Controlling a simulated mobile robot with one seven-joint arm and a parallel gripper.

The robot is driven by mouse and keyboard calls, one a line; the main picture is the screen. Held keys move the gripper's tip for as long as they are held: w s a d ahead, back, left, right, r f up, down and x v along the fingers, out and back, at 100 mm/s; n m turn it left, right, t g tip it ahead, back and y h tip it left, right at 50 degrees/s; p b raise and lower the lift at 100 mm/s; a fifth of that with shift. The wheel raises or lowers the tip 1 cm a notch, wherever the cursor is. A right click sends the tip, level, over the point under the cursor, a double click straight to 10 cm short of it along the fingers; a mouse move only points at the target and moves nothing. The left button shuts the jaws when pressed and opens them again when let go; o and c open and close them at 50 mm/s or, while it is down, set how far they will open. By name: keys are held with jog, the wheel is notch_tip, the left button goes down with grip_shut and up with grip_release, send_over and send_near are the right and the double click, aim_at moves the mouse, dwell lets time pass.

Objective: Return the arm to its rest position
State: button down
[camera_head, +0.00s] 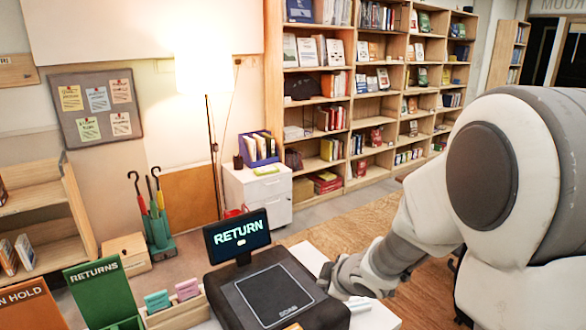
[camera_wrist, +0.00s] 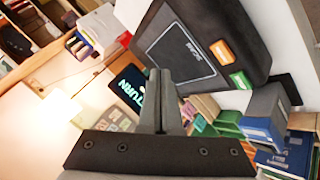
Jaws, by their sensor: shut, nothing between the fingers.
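My gripper (camera_wrist: 160,78) is shut and empty in the wrist view, its two fingers together in the middle of the picture. It points toward a black scan station with a grey pad marked SCAN (camera_wrist: 180,50). In the head view my arm reaches in from the right, and its wrist end is beside the right edge of the scan station (camera_head: 275,295). The fingers are hard to make out there. The station's screen (camera_head: 237,236) reads RETURN, and it also shows in the wrist view (camera_wrist: 128,88).
A green RETURNS bin (camera_head: 100,292) and an orange ON HOLD bin (camera_head: 30,305) stand left of the station. A small wooden tray (camera_head: 175,315) holds cards. Behind are a white drawer cabinet (camera_head: 262,195), a lit floor lamp (camera_head: 205,70) and tall bookshelves (camera_head: 276,60). Floor shows behind my arm.

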jog(key=s+d+r+m+h, duration=0.5)
jog(key=s+d+r+m, duration=0.35)
jog(key=r, duration=0.25)
jog(key=s+r+m+g+y, duration=0.1)
jog(key=s+m, duration=0.2)
jog(key=s, duration=0.5)
jog(key=s+a+r+m+g, duration=0.1)
jog(key=s+r+m, duration=0.1)
jog(key=s, duration=0.7)
jog(key=shift+s+a+r+m+g+y, duration=0.15)
jog(key=shift+a+r+m+g+y, duration=0.15)
jog(key=shift+m+g+y, duration=0.15)
jog(key=shift+a, duration=0.1)
